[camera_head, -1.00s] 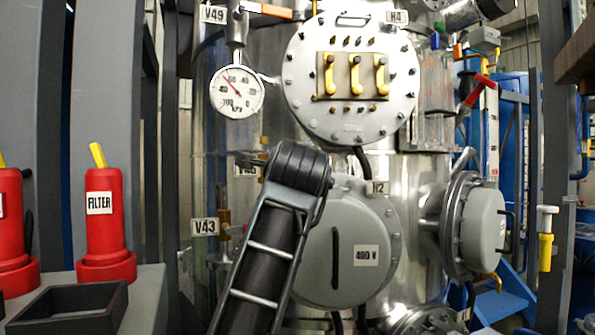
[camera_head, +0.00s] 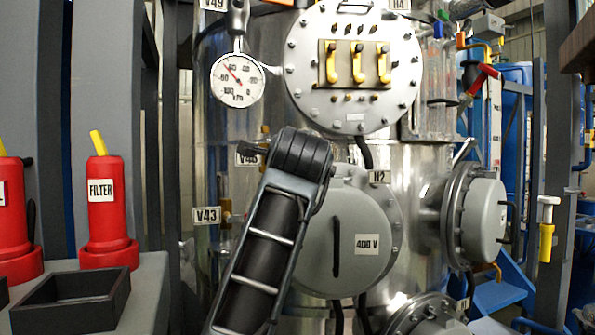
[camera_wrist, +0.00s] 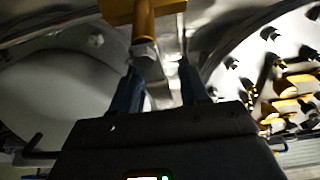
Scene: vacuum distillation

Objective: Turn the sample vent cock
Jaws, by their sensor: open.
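In the wrist view a yellow-orange handle on a brass stem (camera_wrist: 145,22) stands just ahead of my gripper (camera_wrist: 160,75). The two dark fingers are apart. The stem's lower end is close to the left finger, and I cannot tell whether they touch. No label shows there, so I cannot tell if this is the sample vent cock. In the head view my arm crosses the front of the steel vessel (camera_head: 335,155), and my fingers cannot be made out. A small brass fitting (camera_head: 265,131) shows beside my arm, above a partly hidden label. Another brass fitting (camera_head: 226,210) is beside the V43 label (camera_head: 206,216).
A round panel with yellow handles (camera_head: 357,63) and a pressure gauge (camera_head: 237,80) are above my arm. A grey 400 V cover (camera_head: 367,245) is just right of it. Red FILTER cylinder (camera_head: 105,210) and black tray (camera_head: 75,300) stand on a grey bench at left.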

